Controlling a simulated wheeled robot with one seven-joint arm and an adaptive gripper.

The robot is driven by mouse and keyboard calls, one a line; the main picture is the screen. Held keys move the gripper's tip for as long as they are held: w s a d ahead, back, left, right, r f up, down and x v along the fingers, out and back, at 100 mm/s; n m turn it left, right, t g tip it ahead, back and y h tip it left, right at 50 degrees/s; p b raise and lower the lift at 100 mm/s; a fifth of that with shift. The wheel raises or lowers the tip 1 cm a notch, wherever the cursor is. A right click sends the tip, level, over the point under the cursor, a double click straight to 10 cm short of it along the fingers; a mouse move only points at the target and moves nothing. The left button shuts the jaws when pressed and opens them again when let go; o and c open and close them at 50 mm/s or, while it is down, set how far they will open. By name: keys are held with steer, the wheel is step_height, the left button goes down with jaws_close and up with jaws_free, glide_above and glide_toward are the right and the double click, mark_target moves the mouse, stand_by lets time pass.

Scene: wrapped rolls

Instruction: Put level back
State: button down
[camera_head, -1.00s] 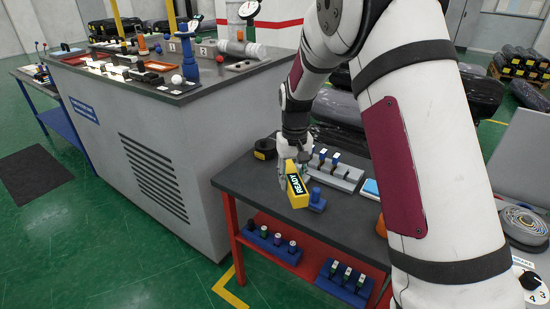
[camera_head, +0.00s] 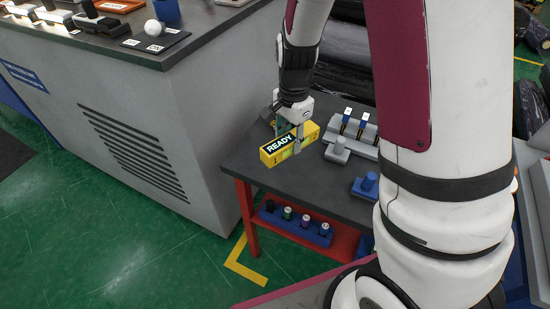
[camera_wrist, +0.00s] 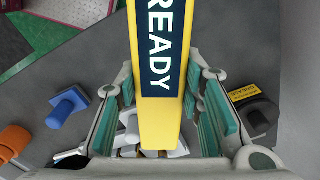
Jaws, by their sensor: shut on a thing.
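The level is a yellow bar (camera_head: 272,156) with a dark "READY" label. In the head view it lies roughly level, above the left part of the dark bench top (camera_head: 245,148). My gripper (camera_head: 290,141) comes down from above and is shut on it. In the wrist view the level (camera_wrist: 158,125) runs from the top edge between the green-padded fingers (camera_wrist: 165,105). I cannot tell from these views whether its underside touches the bench.
On the bench, a grey knobbed block (camera_head: 338,151), a blue knobbed block (camera_head: 369,186) and a grey rack with blue-handled items (camera_head: 362,130) stand right of the level. A large grey cabinet (camera_head: 195,120) is on the left. A blue rack (camera_head: 290,225) sits on the red lower shelf.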

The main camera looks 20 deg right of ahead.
steer(key=s+f+m+b, duration=0.1)
steer(key=s+m, duration=0.2)
steer(key=m, duration=0.1)
steer(key=s+f+m+b, duration=0.1)
steer(key=s+f+m, duration=0.1)
steer(key=s+m, duration=0.1)
steer(key=s+f+m, duration=0.1)
steer(key=s+m, duration=0.2)
steer(key=m, duration=0.1)
steer(key=shift+d+f+m+b, duration=0.4)
steer(key=shift+s+f+m, duration=0.2)
steer(key=shift+s+m, duration=0.1)
steer(key=shift+m, duration=0.3)
steer(key=w, duration=0.5)
steer(key=w+a+f, duration=0.1)
steer(key=w, duration=0.4)
steer(key=w+a, duration=0.1)
steer(key=w, duration=0.4)
steer(key=shift+w+f+b, duration=0.1)
steer(key=shift+f+b, duration=0.1)
steer(key=shift+b, duration=0.15)
steer(key=shift+w+f, duration=0.1)
steer(key=shift+f, duration=1.65)
steer(key=shift+f, duration=0.15)
steer(key=c, duration=1.1)
jaws_free()
